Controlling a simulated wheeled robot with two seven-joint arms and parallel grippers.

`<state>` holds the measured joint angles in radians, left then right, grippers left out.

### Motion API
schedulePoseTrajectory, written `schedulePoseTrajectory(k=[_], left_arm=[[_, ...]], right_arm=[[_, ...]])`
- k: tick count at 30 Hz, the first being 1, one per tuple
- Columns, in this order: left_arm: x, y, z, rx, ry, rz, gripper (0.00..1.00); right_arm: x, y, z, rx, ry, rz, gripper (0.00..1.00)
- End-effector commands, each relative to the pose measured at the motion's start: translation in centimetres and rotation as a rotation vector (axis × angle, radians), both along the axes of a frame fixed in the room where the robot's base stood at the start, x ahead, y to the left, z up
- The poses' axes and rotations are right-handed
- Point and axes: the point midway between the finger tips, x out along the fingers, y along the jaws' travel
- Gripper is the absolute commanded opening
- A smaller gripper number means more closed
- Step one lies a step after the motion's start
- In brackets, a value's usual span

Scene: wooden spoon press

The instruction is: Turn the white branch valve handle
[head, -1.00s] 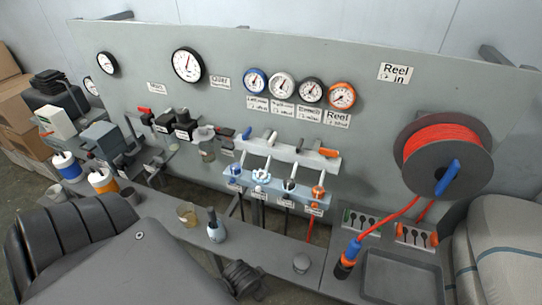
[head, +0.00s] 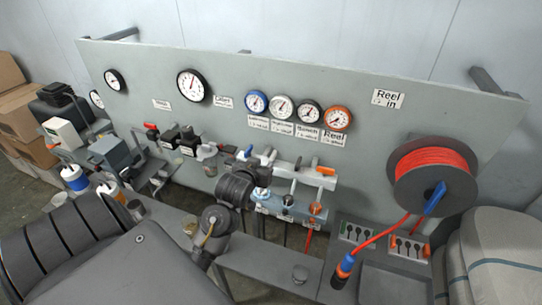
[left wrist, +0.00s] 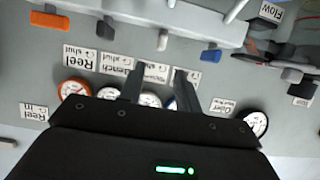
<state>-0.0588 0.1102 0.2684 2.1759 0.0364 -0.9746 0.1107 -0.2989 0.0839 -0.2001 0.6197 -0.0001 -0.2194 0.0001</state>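The row of branch valves on the light pipe shows in the head view, with an orange handle (head: 326,170) at its right end. In the left wrist view, which is upside down, the white handle (left wrist: 163,40) hangs between the black handle (left wrist: 106,32) and the blue handle (left wrist: 210,55). My left gripper (head: 244,156) is in front of the left end of the valve row and hides part of it. In the left wrist view its two fingers (left wrist: 160,88) are apart with nothing between them, and the white handle is beyond their tips, apart from them. My right gripper is not in view.
Four small gauges, including an orange one (head: 338,118), sit on the panel above the valves. A hose reel (head: 432,178) stands at the right, its red hose running down to a nozzle (head: 343,268). The bench (head: 270,262) below the valves is mostly clear.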

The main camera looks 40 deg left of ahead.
Motion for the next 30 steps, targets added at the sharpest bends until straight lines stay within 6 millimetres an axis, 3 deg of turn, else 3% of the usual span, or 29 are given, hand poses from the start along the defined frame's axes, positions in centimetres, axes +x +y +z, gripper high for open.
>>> schedulePoseTrajectory(k=[9,15,28,30], left_arm=[[5.1,1.8,-2.0,-0.001,0.002,0.000,0.34],[7.2,2.5,-3.0,-0.001,0.002,0.000,0.34],[7.9,2.7,-3.4,0.000,0.001,-0.001,0.34],[7.9,2.7,-3.5,0.000,0.001,-0.001,0.24]], right_arm=[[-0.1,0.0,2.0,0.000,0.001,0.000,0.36],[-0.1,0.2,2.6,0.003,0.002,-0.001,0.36],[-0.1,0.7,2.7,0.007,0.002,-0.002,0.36],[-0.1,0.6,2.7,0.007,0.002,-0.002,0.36]])
